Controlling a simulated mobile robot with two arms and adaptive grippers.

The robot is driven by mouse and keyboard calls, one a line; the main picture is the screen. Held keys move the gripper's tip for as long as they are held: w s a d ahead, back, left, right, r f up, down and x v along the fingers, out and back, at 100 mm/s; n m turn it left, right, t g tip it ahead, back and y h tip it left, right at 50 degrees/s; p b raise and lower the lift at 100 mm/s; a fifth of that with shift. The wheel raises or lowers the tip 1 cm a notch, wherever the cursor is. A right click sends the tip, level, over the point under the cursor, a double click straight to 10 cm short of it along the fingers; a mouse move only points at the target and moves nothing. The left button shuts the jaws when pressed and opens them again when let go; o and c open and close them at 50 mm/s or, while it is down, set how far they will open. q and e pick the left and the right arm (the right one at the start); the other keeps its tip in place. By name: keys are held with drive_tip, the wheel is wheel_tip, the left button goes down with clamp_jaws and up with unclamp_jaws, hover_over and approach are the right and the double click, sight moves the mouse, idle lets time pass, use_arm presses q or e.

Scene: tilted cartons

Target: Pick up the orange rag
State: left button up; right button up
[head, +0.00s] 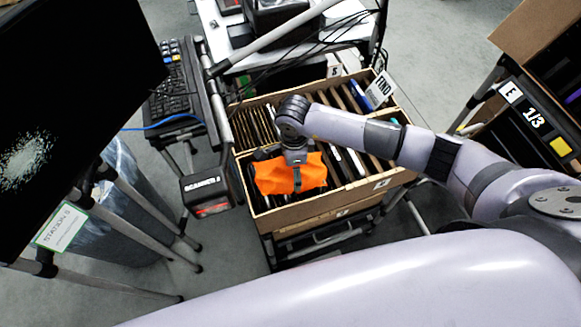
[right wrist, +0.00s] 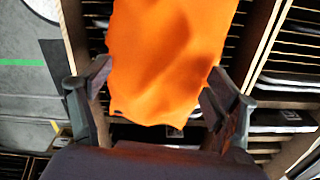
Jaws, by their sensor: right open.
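The orange rag (head: 290,175) lies draped over the upright items in the left part of a tilted carton in the head view. My right gripper (head: 296,165) is over the rag, its fingers partly hidden there. In the right wrist view the rag (right wrist: 172,60) hangs between and beyond the two open fingers of my right gripper (right wrist: 157,100). The rag's near edge lies between the fingertips, and no grip on it shows. Whether a finger touches the cloth I cannot tell. My left gripper is not in view.
The carton (head: 300,213) holds rows of upright thin items on a cart. A scanner box (head: 205,192) and keyboard (head: 172,85) stand to its left. A dark monitor (head: 75,90) fills the upper left. Another carton rack (head: 540,110) stands at right.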

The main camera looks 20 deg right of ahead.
drive_tip(key=shift+f, duration=0.1)
drive_tip(key=shift+c, duration=0.2)
drive_tip(key=c, duration=1.1)
